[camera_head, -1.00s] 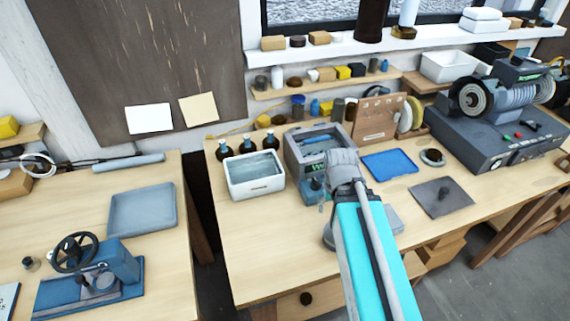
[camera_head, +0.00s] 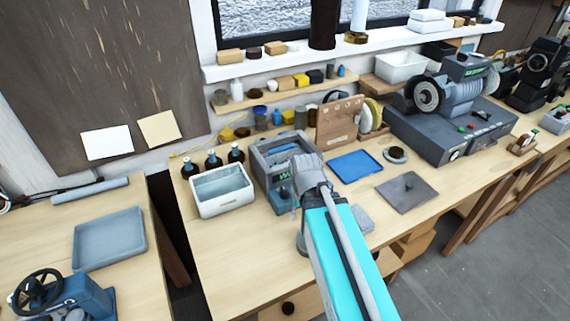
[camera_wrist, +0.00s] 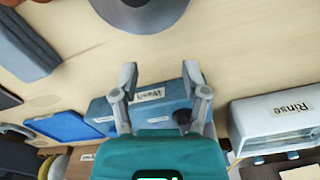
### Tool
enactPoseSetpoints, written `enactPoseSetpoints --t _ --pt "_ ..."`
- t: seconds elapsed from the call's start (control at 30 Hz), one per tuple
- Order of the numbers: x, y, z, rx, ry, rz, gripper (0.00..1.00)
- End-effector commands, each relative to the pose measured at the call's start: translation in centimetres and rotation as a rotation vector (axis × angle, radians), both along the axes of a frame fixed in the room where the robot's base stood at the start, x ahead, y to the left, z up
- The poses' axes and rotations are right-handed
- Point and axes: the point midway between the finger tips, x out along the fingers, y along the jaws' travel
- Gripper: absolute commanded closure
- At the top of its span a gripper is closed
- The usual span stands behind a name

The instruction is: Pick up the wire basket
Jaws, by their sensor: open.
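I cannot make out the wire basket for certain in either view. The grey-blue wash unit (camera_head: 263,172) stands on the bench with an open top, and my arm covers part of its right side. Its front, labelled "Wash" (camera_wrist: 150,97), shows in the wrist view with a dark knob. My gripper (camera_wrist: 160,70) is open and empty, its two fingers spread before the wash unit; I cannot tell the gap between them. In the head view my gripper is mostly hidden by my arm.
A white rinse tank (camera_head: 223,191) stands left of the wash unit, with several dark bottles (camera_head: 214,163) behind it. A blue tray (camera_head: 354,166) and a grey plate (camera_head: 408,192) lie to the right. A grinder (camera_head: 452,95) stands farther right. The bench's front left is clear.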

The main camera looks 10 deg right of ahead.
Motion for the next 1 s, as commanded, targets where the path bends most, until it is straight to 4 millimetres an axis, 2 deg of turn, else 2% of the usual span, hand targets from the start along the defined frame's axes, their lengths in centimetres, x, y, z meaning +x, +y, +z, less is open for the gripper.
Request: enactPoseSetpoints --t 0.17,0.27,0.8,1.0 --pt "2.1 0.0 1.6 0.005 -0.013 -0.084 0.6" --pt "4.1 0.1 3.0 0.011 -0.025 -0.178 0.6" --pt "18.9 0.4 12.6 0.1 -0.109 -0.923 0.6" --pt "23.2 0.4 15.2 0.144 -0.124 -1.159 0.6"
